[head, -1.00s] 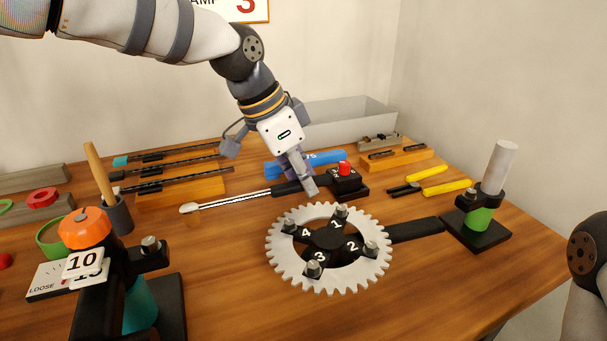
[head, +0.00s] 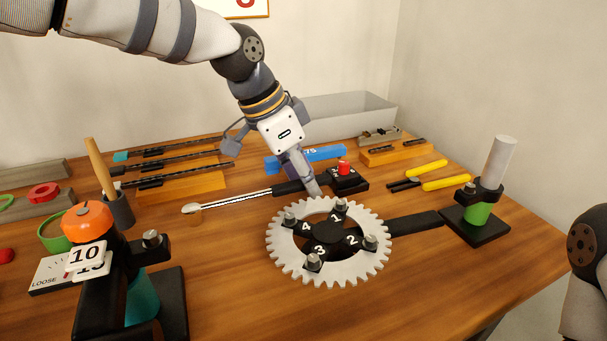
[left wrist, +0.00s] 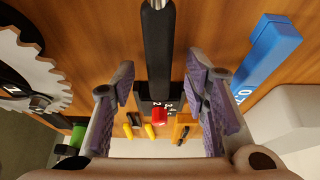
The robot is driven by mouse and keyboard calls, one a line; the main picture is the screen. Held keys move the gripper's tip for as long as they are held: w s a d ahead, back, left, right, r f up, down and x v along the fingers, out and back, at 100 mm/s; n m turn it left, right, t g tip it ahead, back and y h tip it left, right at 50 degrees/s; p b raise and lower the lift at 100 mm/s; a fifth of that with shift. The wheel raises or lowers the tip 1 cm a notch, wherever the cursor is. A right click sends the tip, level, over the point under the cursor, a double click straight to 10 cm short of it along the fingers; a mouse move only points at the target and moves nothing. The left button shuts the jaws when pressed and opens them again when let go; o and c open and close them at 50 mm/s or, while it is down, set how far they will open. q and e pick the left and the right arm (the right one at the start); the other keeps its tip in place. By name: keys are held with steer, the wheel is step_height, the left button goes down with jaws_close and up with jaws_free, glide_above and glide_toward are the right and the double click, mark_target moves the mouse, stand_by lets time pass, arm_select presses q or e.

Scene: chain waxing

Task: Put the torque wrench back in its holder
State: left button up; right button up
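The torque wrench has a thin silver shaft (head: 238,199) and a black handle (head: 288,187). It lies across the table behind the toothed chainring, its handle end at a black block with a red knob (head: 344,169). My left gripper (head: 311,184) is over the handle, pointing down. In the left wrist view, the black handle (left wrist: 158,50) runs between the spread fingers of the left gripper (left wrist: 163,85), with gaps on both sides. I cannot tell which piece is the wrench's holder. My right gripper is out of view.
The chainring (head: 285,255) with numbered bolts stands close in front. A blue tool (head: 325,154) lies behind the handle. Yellow-handled pliers (head: 440,182) and a black stand with a white cylinder (head: 497,165) are at right. An orange-capped stand (head: 87,222) is front left.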

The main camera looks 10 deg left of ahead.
mark_target(276, 186)
arm_select(q)
steer(key=v, duration=1.2)
